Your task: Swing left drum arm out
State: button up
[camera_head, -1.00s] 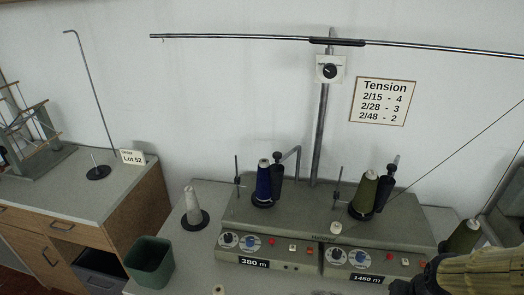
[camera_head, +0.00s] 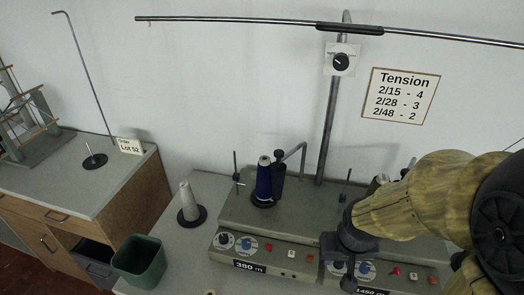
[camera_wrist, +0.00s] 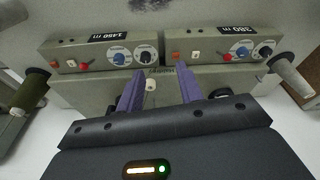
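The left drum arm (camera_head: 298,150) is a bent grey metal arm at the back of the left winder unit. A dark drum (camera_head: 277,170) stands at it, close beside the blue yarn cone (camera_head: 263,184); I cannot tell whether they touch. My gripper (camera_wrist: 160,88) is open and empty in the wrist view, its two purple fingers apart over the winder. In the head view my gripper hangs right of the blue cone, in front of the right unit, and its fingertips cannot be made out. My arm hides most of the right unit's cone and drum.
The winder's left panel (camera_head: 262,251) reads 380 m. A pale cone (camera_head: 189,203) and a green bin (camera_head: 141,259) stand to its left. A grey post (camera_head: 327,130) with a long crossbar rises behind.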

jog(key=shift+w+a, duration=0.1)
jog(key=o, duration=0.3)
jog(key=w+d+f+n+t+y+p, duration=0.15)
jog(key=w+n+t, duration=0.3)
jog(key=w, duration=0.95)
jog(key=w+a+r+n+t+y+p, duration=0.3)
jog(key=w+a+r+t+y, duration=0.1)
jog(key=t+y, duration=0.3)
jog(key=shift+w+a+r+y, duration=0.35)
jog(key=shift+r+y, duration=0.35)
jog(key=shift+y, duration=0.55)
